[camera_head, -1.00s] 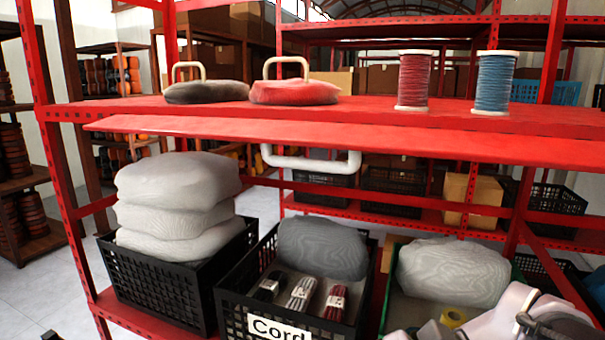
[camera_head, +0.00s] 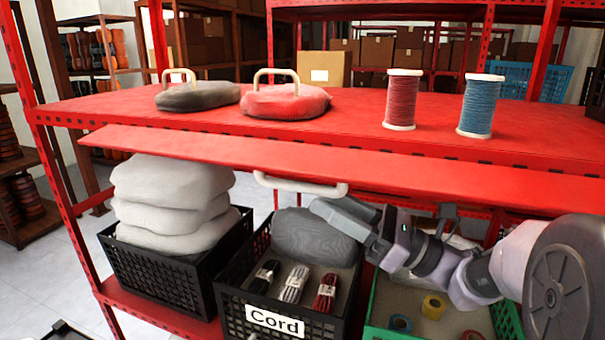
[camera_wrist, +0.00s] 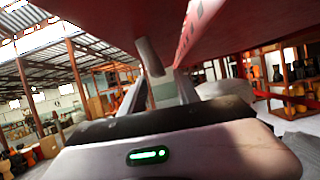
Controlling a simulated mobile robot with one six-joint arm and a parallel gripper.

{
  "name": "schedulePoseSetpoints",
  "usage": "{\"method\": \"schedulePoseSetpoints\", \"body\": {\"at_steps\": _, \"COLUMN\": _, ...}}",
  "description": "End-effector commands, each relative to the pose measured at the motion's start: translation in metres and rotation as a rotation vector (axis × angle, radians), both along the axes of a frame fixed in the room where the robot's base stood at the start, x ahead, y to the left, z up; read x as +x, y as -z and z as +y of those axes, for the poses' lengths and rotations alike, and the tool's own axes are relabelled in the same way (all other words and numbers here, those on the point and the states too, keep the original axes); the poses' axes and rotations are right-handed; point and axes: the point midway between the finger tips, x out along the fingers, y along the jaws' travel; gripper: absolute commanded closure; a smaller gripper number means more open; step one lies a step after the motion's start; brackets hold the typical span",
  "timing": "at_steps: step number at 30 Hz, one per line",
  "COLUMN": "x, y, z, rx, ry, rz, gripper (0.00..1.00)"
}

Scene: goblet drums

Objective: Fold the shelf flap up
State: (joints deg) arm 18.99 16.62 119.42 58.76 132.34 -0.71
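The red shelf flap (camera_head: 220,152) runs along the front of the red shelf board (camera_head: 350,117), a little below its edge, sticking out toward me. A pale bar handle (camera_head: 290,184) hangs from its underside near the middle. My gripper (camera_head: 322,206) is just below the handle's right end. In the wrist view, my gripper (camera_wrist: 160,82) has its two fingers apart. A grey handle post (camera_wrist: 149,57) shows at the fingertips, under the red flap (camera_wrist: 110,15). I cannot tell whether the fingers touch it.
Two drum skins or pads with handles, one dark (camera_head: 197,96) and one red (camera_head: 286,101), stand on the shelf with a red spool (camera_head: 402,100) and a blue spool (camera_head: 480,105). Below are a bin of white sacks (camera_head: 158,275), a Cord bin (camera_head: 228,307) and a green bin (camera_head: 372,308).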

Motion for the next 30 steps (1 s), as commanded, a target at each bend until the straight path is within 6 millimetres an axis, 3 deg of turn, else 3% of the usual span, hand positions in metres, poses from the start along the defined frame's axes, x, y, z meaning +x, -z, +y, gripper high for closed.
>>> {"method": "schedulePoseSetpoints", "body": {"at_steps": 3, "x": 0.008, "y": -0.012, "z": 0.023, "rx": 0.000, "ry": -0.004, "rz": -0.001, "gripper": 0.62}}
{"method": "schedulePoseSetpoints", "body": {"at_steps": 9, "x": 0.016, "y": -0.020, "z": 0.045, "rx": -0.001, "ry": -0.002, "rz": 0.000, "gripper": 0.62}}
{"method": "schedulePoseSetpoints", "body": {"at_steps": 18, "x": 0.018, "y": -0.021, "z": 0.048, "rx": 0.000, "ry": 0.000, "rz": -0.001, "gripper": 0.62}}
{"method": "schedulePoseSetpoints", "body": {"at_steps": 19, "x": 0.018, "y": -0.021, "z": 0.048, "rx": 0.000, "ry": 0.000, "rz": -0.001, "gripper": 0.64}}
{"method": "schedulePoseSetpoints", "body": {"at_steps": 24, "x": 0.018, "y": -0.021, "z": 0.048, "rx": 0.000, "ry": -0.001, "rz": -0.001, "gripper": 0.98}}
{"method": "schedulePoseSetpoints", "body": {"at_steps": 30, "x": 0.018, "y": -0.021, "z": 0.048, "rx": 0.000, "ry": -0.001, "rz": -0.001, "gripper": 1.00}}
